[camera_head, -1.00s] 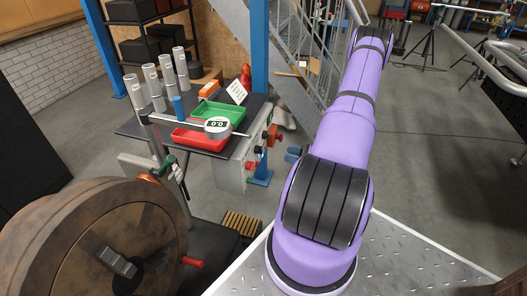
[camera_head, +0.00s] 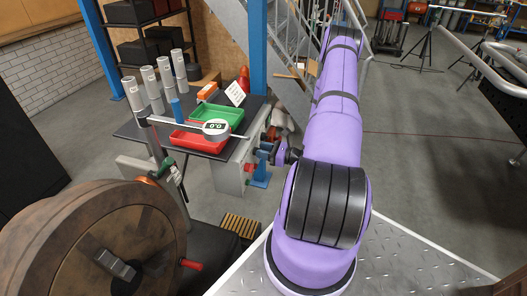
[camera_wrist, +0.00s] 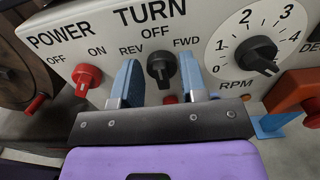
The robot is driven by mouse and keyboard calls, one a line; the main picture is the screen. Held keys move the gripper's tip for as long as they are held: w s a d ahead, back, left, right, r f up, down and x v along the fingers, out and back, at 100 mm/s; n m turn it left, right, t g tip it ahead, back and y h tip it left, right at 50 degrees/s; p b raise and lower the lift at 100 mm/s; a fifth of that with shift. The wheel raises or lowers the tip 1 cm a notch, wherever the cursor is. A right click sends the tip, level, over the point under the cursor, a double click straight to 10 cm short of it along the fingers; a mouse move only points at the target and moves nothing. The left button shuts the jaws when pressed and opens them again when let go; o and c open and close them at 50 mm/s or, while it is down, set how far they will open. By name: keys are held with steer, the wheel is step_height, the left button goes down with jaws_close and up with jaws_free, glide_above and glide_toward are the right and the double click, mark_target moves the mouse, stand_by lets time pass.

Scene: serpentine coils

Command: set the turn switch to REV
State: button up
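The black TURN switch (camera_wrist: 161,66) is on the pale control panel (camera_wrist: 105,52), below the word TURN, with REV at its left, OFF above and FWD at its right. Its handle stands roughly upright, toward OFF. My gripper (camera_wrist: 160,78) is open, with one blue finger on each side of the switch. The finger tips are near the panel; I cannot tell if either touches the switch. In the head view my gripper (camera_head: 266,150) is at the front of the panel (camera_head: 232,174), and the switch cannot be made out there.
Left of the switch is the red POWER switch (camera_wrist: 86,77). Right of it is the black RPM knob (camera_wrist: 257,55), and an orange-red part (camera_wrist: 298,92) sticks out farther right. A large brown drum (camera_head: 95,240) stands at left. Red (camera_head: 200,142) and green (camera_head: 217,117) trays lie above the panel.

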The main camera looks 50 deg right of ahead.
steer(key=shift+c, duration=0.2)
jaws_close()
steer(key=shift+n, duration=0.3)
steer(key=shift+s+a+f+n, duration=0.1)
steer(key=shift+a+n, duration=0.1)
steer(key=shift+n, duration=1.6)
steer(key=shift+s+a+f+n, duration=0.1)
steer(key=shift+a+n, duration=0.1)
steer(key=shift+n, duration=1.6)
steer(key=shift+o, duration=0.2)
jaws_free()
